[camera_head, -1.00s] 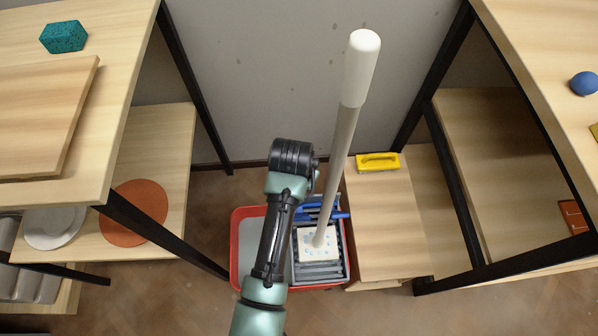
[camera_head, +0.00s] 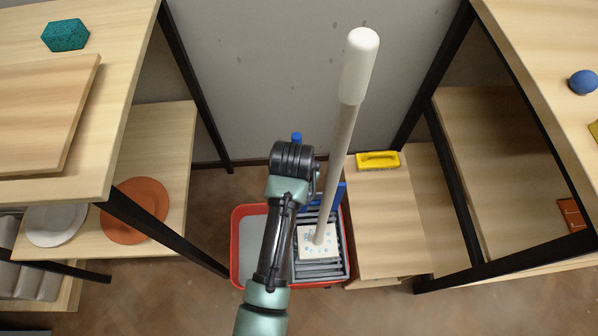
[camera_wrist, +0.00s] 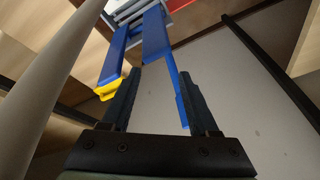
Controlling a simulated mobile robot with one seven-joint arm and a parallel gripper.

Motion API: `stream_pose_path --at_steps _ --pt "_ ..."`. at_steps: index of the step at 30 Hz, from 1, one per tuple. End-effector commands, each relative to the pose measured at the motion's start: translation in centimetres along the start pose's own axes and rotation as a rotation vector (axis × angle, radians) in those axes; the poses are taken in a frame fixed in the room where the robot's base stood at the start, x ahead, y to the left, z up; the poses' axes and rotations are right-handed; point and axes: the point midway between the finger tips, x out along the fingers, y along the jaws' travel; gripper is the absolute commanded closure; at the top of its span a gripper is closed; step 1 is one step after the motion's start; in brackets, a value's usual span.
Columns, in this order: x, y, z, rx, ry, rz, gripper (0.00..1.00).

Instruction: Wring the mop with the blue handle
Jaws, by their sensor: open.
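The mop stands in the wringer, tilted, with a pale grey shaft and white grip (camera_head: 360,70); no blue shows on it. Its white, blue-specked head (camera_head: 308,248) rests on the grey slatted wringer (camera_head: 325,270) over a red-rimmed bucket (camera_head: 237,265). The blue lever (camera_head: 336,197) rises from the wringer, partly hidden behind my arm. A blue tip (camera_head: 297,137) shows just beyond my wrist. In the wrist view, my gripper (camera_wrist: 160,75) is open; a blue bar (camera_wrist: 168,70) runs between its fingers, near the right one. Contact cannot be told.
A low wooden shelf (camera_head: 385,225) with a yellow-handled item (camera_head: 378,160) stands right of the bucket. A left table (camera_head: 110,130) and a right table (camera_head: 545,60) flank the space. A wall (camera_head: 270,70) closes the back. The mop shaft (camera_wrist: 45,70) passes close on the left.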

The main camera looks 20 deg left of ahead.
Motion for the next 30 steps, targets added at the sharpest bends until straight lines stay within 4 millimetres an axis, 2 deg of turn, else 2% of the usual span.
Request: stream_pose_path --at_steps 12,16,22,30 --pt "-8.6 0.0 -0.2 0.001 0.005 -0.001 0.39" --pt "-10.8 0.0 -0.2 0.001 0.004 0.000 0.39" --pt "-12.4 0.1 -0.1 0.001 0.002 0.001 0.39" --pt "-12.6 0.1 0.0 0.001 0.002 0.001 0.39"
